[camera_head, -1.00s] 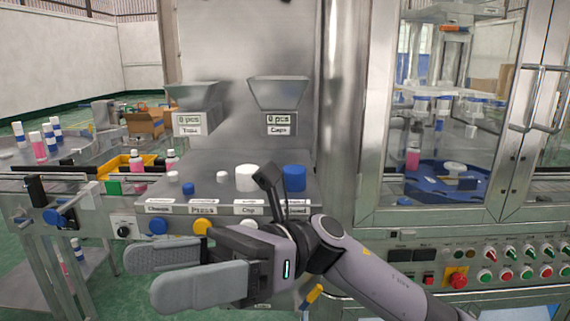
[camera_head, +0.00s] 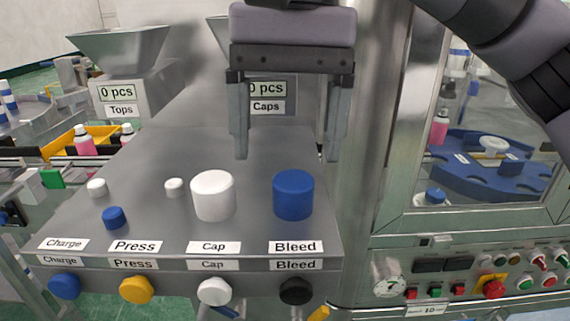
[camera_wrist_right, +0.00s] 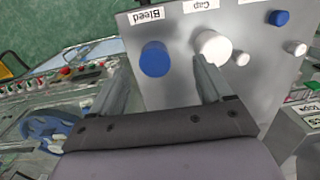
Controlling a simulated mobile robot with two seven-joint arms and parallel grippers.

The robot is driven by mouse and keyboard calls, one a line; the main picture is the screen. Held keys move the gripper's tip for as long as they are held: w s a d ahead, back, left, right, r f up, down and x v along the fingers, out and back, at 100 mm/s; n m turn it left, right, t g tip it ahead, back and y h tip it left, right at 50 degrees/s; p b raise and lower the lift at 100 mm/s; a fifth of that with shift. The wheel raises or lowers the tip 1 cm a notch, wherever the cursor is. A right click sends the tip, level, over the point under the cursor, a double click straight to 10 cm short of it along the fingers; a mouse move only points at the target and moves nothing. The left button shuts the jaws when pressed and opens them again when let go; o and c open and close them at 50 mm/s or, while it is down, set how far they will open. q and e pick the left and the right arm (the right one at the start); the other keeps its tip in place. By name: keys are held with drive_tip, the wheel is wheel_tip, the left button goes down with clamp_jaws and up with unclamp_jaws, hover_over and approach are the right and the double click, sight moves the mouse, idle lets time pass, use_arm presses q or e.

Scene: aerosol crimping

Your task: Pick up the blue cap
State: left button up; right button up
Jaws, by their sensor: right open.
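The large blue cap (camera_head: 293,195) stands upright on the steel shelf (camera_head: 160,160) behind the Bleed label, at the right end of the row. A smaller blue piece (camera_head: 113,218) stands near the left end. My right gripper (camera_head: 287,155) is open and empty, pointing down, with its fingers spread above and behind the large blue cap in the head view. In the right wrist view the large blue cap (camera_wrist_right: 154,59) shows beyond the gap between the fingers, apart from them. My left gripper is not in view.
A large white cap (camera_head: 213,196) stands just left of the large blue one. Two small white pieces (camera_head: 97,187) (camera_head: 174,187) stand further left. Coloured buttons (camera_head: 137,289) line the front. The Caps hopper (camera_head: 266,105) is behind, and a steel post (camera_head: 375,130) is at right.

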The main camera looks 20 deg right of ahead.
sight(293, 208)
drive_tip(key=shift+t+h, duration=0.3)
drive_tip(key=shift+w+d+f+b, duration=0.1)
drive_tip(key=shift+d+f+b, duration=0.1)
drive_tip(key=shift+f, duration=1.3)
drive_tip(key=shift+w+d+f+b, duration=0.1)
drive_tip(key=shift+d+f, duration=0.1)
drive_tip(key=shift+f, duration=1.3)
drive_tip(key=c, duration=1.1)
